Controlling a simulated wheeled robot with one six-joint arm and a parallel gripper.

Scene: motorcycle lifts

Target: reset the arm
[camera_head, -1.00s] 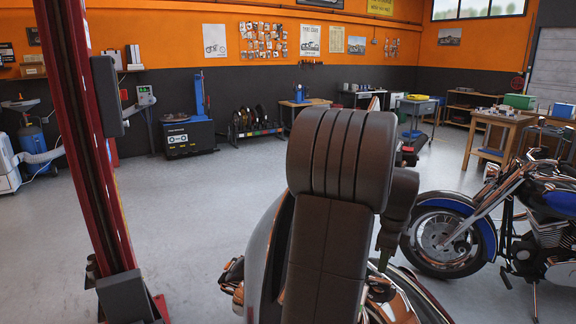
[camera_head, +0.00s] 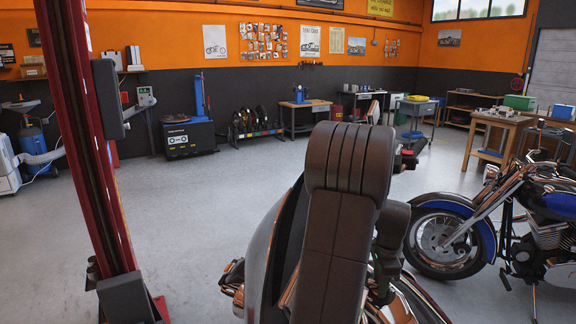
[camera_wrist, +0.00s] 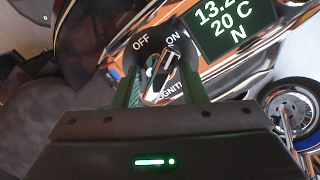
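My gripper (camera_wrist: 160,76) is in the wrist view with its two dark fingers apart. Between and beyond the fingers is the ignition switch (camera_wrist: 162,82), a pale pointed knob on a panel with OFF and ON lettering. I see a gap beside the knob, and the fingers do not look closed on it.
A red lift post (camera_head: 90,150) stands at the left. A second motorcycle (camera_head: 450,235) with a blue fender is close at the right. A wooden workbench (camera_head: 500,122) is behind it. The grey floor (camera_head: 190,220) is clear between the post and the nearer motorcycle.

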